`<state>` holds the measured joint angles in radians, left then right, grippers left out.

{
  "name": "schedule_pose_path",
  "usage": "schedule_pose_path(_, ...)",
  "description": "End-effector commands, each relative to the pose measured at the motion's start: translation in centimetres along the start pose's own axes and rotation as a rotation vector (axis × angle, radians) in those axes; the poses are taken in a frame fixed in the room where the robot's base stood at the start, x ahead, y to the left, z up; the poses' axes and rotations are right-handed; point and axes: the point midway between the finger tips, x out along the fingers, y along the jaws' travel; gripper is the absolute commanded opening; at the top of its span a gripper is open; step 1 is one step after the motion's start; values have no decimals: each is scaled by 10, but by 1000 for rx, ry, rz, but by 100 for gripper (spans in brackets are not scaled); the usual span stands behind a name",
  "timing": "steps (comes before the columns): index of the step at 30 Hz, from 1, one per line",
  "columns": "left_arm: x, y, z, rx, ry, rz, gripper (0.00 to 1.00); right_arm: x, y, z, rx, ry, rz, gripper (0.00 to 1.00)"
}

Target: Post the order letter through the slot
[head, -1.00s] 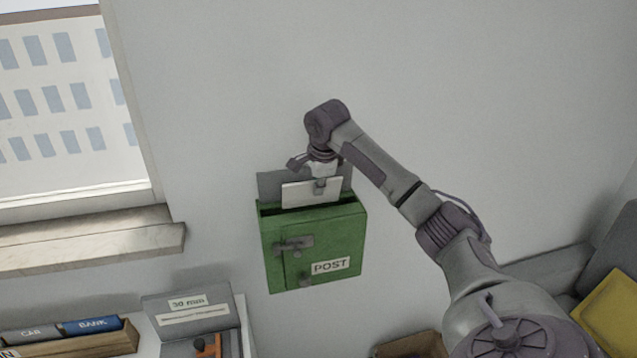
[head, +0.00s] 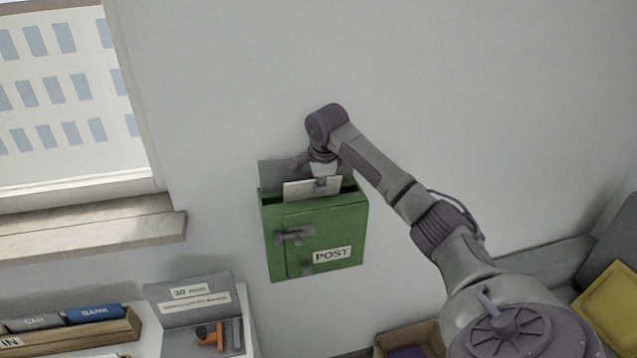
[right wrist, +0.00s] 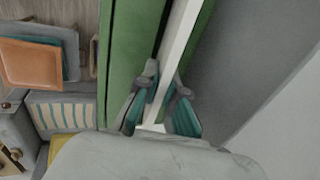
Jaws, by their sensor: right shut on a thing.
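The white order letter (head: 300,189) stands upright in the open top slot of the green post box (head: 318,240). Its lower part is hidden inside the box and its upper strip shows above the front edge. My right gripper (head: 322,183) is shut on the letter's upper edge, just above the slot. In the right wrist view the fingers (right wrist: 160,95) pinch the letter (right wrist: 178,45) edge-on, with green box walls (right wrist: 130,50) on both sides. My left gripper is not in view.
The box hangs on a grey wall (head: 230,90). A window sill (head: 90,235) is at the left. Below are a wooden file tray (head: 75,335), a grey case with tools (head: 195,305) and a carton (head: 410,340). A yellow cushion (head: 610,305) lies at the right.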

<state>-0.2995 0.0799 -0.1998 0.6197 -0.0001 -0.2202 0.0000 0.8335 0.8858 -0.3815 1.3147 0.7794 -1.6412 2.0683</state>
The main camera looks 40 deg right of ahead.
Motion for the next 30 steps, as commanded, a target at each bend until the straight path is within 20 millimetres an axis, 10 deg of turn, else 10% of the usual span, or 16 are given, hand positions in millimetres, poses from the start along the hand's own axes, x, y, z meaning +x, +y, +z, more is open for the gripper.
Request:
schedule_pose_path(9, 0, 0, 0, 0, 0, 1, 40, 1, 0, 0, 0, 0, 0, 0)
schedule_pose_path(15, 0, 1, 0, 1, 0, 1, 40, 1, 0, 0, 0, 0, 0, 37)
schedule_pose_path(30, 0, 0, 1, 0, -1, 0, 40, -25, -1, 0, 0, -2, -4, 37)
